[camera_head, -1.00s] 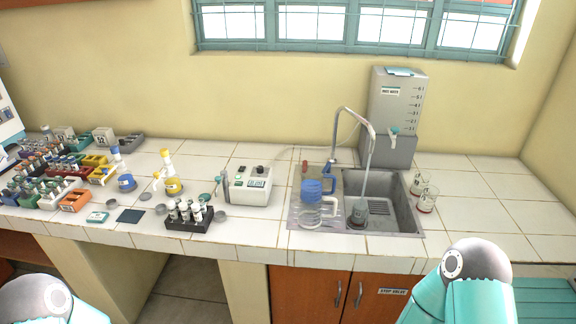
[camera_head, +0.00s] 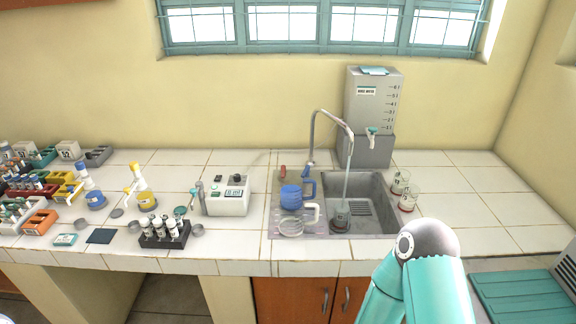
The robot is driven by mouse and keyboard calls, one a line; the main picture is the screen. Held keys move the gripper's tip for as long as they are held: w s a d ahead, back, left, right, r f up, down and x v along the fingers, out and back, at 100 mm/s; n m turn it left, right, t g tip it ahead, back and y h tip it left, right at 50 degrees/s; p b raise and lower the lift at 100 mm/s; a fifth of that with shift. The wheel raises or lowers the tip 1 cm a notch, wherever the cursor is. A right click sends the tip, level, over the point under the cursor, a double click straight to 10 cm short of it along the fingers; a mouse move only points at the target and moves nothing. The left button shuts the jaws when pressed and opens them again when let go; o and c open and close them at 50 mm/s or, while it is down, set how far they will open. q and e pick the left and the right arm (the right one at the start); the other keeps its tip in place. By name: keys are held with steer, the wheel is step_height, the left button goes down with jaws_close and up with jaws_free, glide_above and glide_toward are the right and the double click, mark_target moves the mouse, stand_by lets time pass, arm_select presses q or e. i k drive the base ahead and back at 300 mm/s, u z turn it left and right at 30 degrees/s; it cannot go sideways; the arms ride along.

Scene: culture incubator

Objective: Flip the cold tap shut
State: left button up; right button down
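The sink (camera_head: 378,205) is set in the tiled counter, right of the picture's middle. A tall curved faucet (camera_head: 314,130) stands at its back left. A thin stream (camera_head: 347,172) seems to run from its spout to a dark greenish vessel (camera_head: 341,217) in the basin. A small red piece (camera_head: 283,171) and a blue piece (camera_head: 309,165) sit by the faucet base; they look like the hot and cold tap handles, too small to tell their position. My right arm shows at lower right, well short of the sink. Neither gripper is in view.
A grey water tank (camera_head: 371,110) stands behind. A white device (camera_head: 227,199) is farther left. The right counter is clear.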

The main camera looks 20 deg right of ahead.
mark_target(306, 173)
steer(key=i, duration=0.85)
